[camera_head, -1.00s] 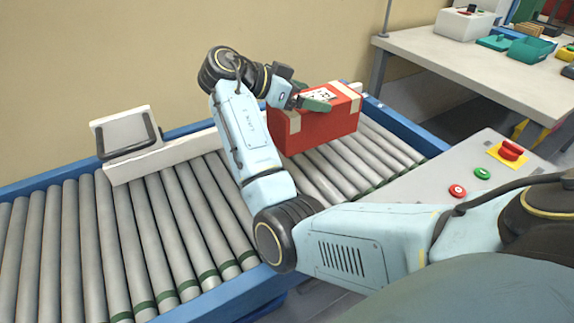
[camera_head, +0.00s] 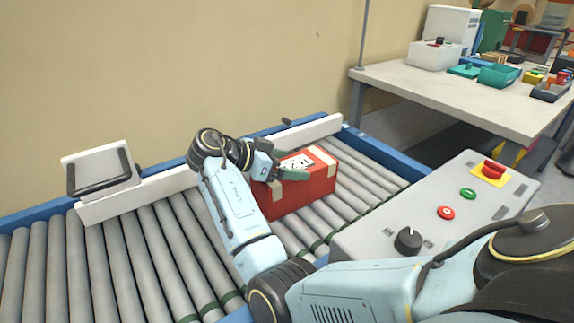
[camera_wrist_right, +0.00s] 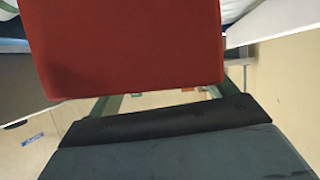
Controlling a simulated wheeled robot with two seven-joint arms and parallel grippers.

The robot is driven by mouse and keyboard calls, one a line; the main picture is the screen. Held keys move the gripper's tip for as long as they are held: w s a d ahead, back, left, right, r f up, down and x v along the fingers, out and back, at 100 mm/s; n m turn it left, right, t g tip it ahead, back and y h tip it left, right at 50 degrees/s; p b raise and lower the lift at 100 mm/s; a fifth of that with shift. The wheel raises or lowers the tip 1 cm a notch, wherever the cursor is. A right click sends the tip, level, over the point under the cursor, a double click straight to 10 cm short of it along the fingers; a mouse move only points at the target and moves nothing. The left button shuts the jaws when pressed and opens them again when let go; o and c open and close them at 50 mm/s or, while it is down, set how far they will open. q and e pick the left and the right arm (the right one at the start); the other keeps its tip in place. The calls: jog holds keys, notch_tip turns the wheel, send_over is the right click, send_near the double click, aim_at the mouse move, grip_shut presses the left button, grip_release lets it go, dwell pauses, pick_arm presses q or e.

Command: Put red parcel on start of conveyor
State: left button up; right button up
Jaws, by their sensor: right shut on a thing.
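The red parcel (camera_head: 312,190) is a box with pale tape at its corners and a white label on top. In the head view it is at the right part of the roller conveyor (camera_head: 150,246), low over or on the rollers; I cannot tell if it touches them. My right gripper (camera_head: 283,170) is shut on the parcel from its top left side. In the right wrist view the red parcel (camera_wrist_right: 130,45) fills the upper middle, in front of the dark gripper parts. My left gripper is not in view.
A white guide rail (camera_head: 150,192) runs along the conveyor's far side, with a white device (camera_head: 103,168) at the left. A grey control box (camera_head: 440,215) with buttons and a knob stands at the right near side. A table (camera_head: 450,90) with bins is at the back right.

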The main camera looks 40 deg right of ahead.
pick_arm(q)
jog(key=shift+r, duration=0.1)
pick_arm(e)
jog(key=o, duration=1.9)
jog(key=shift+r, duration=0.1)
pick_arm(q)
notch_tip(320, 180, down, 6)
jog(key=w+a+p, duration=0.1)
jog(key=p, duration=0.1)
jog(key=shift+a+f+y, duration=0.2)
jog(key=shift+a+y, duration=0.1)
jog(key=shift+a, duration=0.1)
pick_arm(e)
jog(key=v, duration=1.2)
jog(key=shift+a, duration=0.1)
